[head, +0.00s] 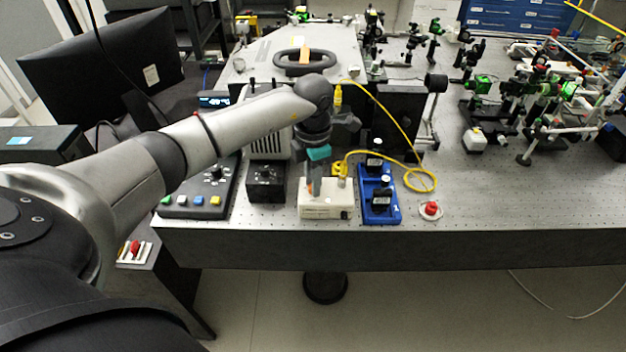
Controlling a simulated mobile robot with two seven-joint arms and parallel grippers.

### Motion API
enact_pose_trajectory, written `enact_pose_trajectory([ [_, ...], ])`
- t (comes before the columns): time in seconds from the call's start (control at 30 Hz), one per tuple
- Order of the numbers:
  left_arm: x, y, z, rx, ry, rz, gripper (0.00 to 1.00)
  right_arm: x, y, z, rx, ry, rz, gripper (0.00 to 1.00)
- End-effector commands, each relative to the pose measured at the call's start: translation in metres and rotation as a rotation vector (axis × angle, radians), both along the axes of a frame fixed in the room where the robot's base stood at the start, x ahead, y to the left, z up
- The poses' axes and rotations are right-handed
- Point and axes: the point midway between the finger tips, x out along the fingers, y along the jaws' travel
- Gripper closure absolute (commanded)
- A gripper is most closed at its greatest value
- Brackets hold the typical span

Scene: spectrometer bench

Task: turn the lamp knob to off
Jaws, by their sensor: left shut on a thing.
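A small cream-white box (326,211) stands near the front edge of the bench, with a yellow cable rising by its top. My left gripper (311,190) comes down from above onto the left part of its top. Its fingers are shut on a small part there, which looks to be the lamp knob. The fingers hide most of the knob, so I cannot tell which way it points. My right gripper is not in view.
A black box with a dial (266,182) and a control panel with coloured buttons (208,190) stand to the left. A blue holder (381,207) and a red button (431,208) are close on the right. Optics crowd the back right; the bench's front right is clear.

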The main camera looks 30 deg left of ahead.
Motion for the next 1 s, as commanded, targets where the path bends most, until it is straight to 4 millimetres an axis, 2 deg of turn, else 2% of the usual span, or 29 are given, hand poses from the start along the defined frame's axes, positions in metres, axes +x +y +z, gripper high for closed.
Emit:
enact_pose_trajectory([
  [0.37,0.0,0.0,0.001,0.001,-0.001,0.133,1.0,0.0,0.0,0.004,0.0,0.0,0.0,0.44],
  [1.0,0.001,0.0,0.002,-0.002,-0.001,0.675,1.0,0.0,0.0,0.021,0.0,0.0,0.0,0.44],
])
